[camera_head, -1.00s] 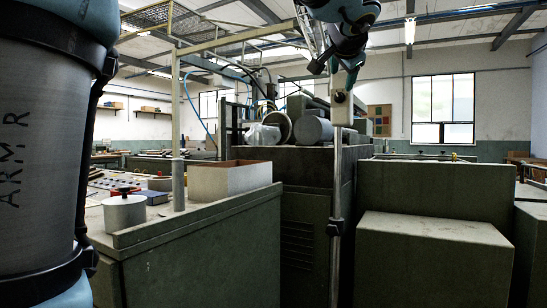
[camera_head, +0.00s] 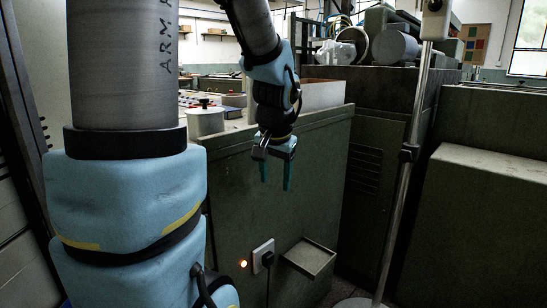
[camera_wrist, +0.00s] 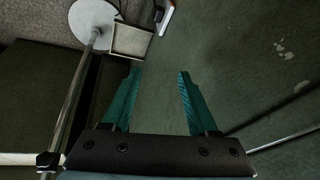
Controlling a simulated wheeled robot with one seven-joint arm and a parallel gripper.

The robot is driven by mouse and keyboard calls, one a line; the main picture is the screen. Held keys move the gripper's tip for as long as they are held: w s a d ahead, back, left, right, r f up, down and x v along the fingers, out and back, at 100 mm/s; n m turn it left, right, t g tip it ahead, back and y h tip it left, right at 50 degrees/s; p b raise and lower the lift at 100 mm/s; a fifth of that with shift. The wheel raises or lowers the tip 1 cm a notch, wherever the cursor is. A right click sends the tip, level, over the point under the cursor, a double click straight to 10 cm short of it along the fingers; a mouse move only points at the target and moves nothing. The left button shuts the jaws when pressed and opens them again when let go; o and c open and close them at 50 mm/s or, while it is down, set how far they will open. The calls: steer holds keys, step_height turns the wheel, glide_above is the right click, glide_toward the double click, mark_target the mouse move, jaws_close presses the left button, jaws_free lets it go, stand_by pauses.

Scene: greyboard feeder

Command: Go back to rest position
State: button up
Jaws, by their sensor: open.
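My gripper (camera_head: 276,176) hangs from my arm in front of the green machine cabinet in the head view, fingers pointing down. In the wrist view its two teal fingers (camera_wrist: 159,75) are spread apart with nothing between them. A small open tray (camera_head: 310,257) juts from the cabinet's front, low and to the right of the gripper. The tray (camera_wrist: 131,40) shows beyond the fingertips in the wrist view, with its bottom bare.
A metal pole (camera_head: 404,180) on a round base stands to the right. A socket with a plug (camera_head: 263,255) and a lit orange lamp (camera_head: 243,264) are on the cabinet front (camera_head: 230,200). A white pot (camera_head: 205,121) and an open box (camera_head: 322,94) stand on top.

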steer(key=s+a+f+n+g+p, duration=0.15)
steer(key=s+a+f+n, duration=0.25)
steer(key=s+a+f, duration=0.45)
steer(key=w+p+v, duration=0.1)
steer(key=p+v, duration=0.6)
steer(key=v, duration=0.1)
steer(key=w+d+p+v, duration=0.1)
steer(key=w+p+v, duration=0.1)
steer(key=p+v, duration=0.6)
steer(key=shift+d+r+g, duration=0.2)
steer(key=shift+r+g, duration=0.25)
steer(key=shift+r, duration=0.5)
